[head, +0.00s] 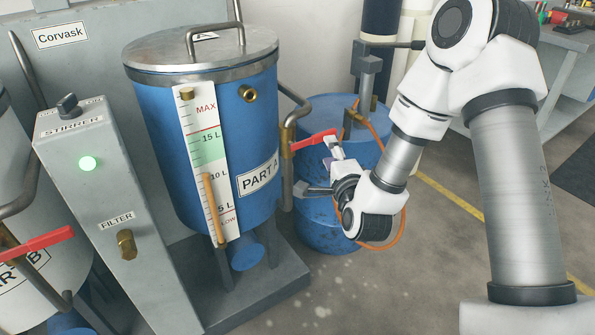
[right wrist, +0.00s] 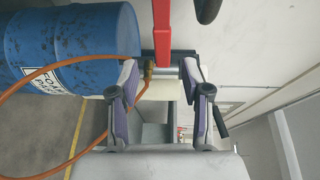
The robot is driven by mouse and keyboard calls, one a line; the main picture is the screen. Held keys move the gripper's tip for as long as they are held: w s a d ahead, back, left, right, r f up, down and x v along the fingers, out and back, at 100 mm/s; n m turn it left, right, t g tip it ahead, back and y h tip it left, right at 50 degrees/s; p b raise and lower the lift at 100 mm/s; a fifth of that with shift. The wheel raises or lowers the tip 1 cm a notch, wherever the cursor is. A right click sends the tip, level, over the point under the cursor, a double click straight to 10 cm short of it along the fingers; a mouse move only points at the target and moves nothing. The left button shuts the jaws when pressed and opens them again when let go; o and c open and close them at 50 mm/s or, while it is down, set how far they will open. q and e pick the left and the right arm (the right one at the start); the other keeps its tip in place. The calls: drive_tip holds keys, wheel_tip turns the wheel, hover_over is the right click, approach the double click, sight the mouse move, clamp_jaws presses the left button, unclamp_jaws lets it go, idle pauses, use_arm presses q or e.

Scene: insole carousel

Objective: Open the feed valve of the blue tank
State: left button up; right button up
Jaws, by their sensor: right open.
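The blue tank (head: 155,120), labelled PART A, stands at centre left in the head view. Its feed valve has a red lever handle (head: 313,140) on the brass-fitted pipe at the tank's right side, pointing right and slightly up. The red handle also shows in the right wrist view (right wrist: 162,28), at the top and roughly in line with the gap between the fingers. My right gripper (head: 317,167) is open and empty beside the handle, its fingers apart. In the right wrist view my right gripper (right wrist: 158,78) shows both fingers spread. My left gripper is out of view.
A grey stirrer and filter panel (head: 110,190) stands left of the tank. A second red lever (head: 38,243) is at the far left by a pale tank. A blue drum (head: 330,115) with an orange hose (head: 402,225) stands behind my right gripper. The floor at front centre is clear.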

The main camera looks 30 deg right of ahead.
sight(324, 133)
drive_tip(key=shift+t, duration=0.3)
drive_tip(key=b+x, duration=0.1)
drive_tip(key=x, duration=0.6)
drive_tip(key=shift+w+d, duration=0.3)
clamp_jaws()
